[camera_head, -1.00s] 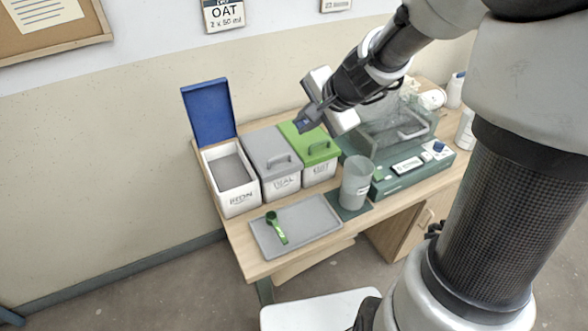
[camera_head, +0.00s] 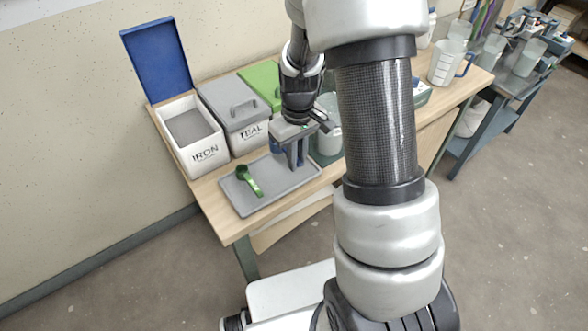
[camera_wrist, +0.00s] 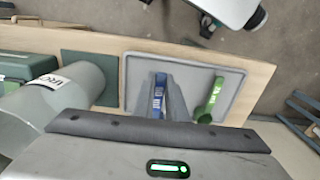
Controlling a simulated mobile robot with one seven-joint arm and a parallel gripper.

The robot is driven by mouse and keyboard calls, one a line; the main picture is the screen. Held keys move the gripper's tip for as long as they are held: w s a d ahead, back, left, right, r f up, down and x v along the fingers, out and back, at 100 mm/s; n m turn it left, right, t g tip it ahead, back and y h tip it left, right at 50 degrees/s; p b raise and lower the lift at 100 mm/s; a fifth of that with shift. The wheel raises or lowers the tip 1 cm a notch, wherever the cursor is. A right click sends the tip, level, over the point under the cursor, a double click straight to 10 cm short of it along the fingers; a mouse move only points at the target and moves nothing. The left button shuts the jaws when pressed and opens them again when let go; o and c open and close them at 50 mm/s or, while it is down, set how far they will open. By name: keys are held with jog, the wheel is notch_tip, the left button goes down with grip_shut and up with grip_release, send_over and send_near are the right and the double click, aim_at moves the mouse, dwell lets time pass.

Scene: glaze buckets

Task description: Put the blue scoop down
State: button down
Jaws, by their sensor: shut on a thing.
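My gripper (camera_head: 292,164) points down over the right part of the grey tray (camera_head: 283,187). It is shut on the blue scoop, mostly hidden by the fingers in the head view. In the wrist view the blue scoop (camera_wrist: 159,92) shows as a narrow blue handle beside a grey finger, over the tray (camera_wrist: 229,71). Whether the scoop touches the tray I cannot tell. A green scoop (camera_head: 249,182) lies on the tray's left part, apart from my gripper; it also shows in the wrist view (camera_wrist: 211,100).
A translucent cup (camera_wrist: 57,98) stands close to the tray. The table edge is just in front of the tray.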

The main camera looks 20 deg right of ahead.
aim_at(296, 179)
jog(key=shift+f+b, duration=0.3)
jog(key=shift+f, duration=1.75)
jog(key=shift+f, duration=0.15)
jog(key=c, duration=1.8)
grip_release()
jog(key=shift+o, duration=0.2)
